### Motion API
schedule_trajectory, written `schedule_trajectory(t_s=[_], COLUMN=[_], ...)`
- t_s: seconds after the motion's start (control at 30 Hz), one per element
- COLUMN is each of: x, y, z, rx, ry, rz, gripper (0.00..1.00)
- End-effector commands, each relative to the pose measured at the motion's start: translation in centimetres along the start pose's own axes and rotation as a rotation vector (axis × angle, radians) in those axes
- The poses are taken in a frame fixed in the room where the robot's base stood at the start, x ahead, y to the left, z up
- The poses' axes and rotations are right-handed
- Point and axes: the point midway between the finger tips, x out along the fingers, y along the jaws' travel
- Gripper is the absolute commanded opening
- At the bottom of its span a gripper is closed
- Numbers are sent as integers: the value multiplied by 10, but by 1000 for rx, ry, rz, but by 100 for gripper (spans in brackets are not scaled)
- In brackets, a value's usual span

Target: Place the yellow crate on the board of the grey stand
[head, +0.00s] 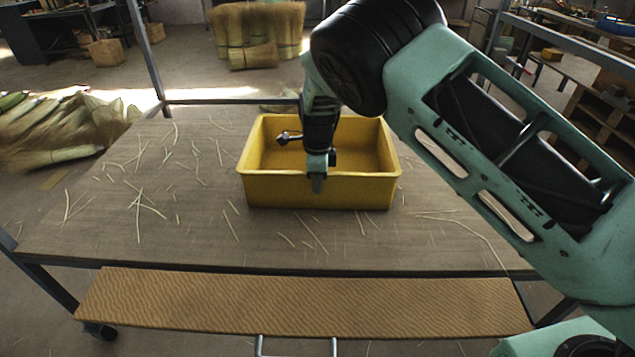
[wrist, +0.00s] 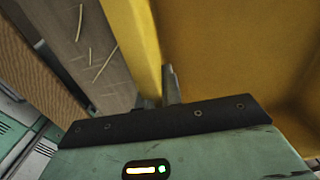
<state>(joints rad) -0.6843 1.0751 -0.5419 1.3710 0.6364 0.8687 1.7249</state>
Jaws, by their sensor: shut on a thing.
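The yellow crate (head: 350,195) is upright and empty over the middle of the worktable's brown top. I cannot tell for sure whether its base touches the top. My gripper (head: 317,184) points down and is shut on the crate's near wall, about midway along it. In the wrist view the fingers (wrist: 158,95) straddle the crate wall (wrist: 136,40), with the crate's inside to the right. A long wood-grained board (head: 300,305) lies level in front of the table, nearer to me. Grey tubes (head: 297,352) show below it; the rest of its support is hidden.
Loose straws (head: 138,200) are scattered on the worktable (head: 90,230), which has grey metal legs. The board's top is bare. Straw bundles (head: 255,30) stand behind the table, and more lie on the floor at left (head: 50,135). My arm covers the right side.

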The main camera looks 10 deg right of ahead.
Motion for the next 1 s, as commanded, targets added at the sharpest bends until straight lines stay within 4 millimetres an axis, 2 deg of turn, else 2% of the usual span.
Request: schedule_trajectory(t_s=[0.13, 0.23, 0.53, 0.63, 0.77, 1.0], x=[-1, 2, 0, -7, -28, -80], y=[-2, 0, 0, 0, 0, 0], z=[0, 0, 0, 0, 0, 0], rx=[0, 0, 0, 0, 0, 0], ry=[-1, 0, 0, 0, -2, -1], rz=[-5, 0, 0, -1, -2, -2], gripper=[0, 29, 29, 29, 29, 29])
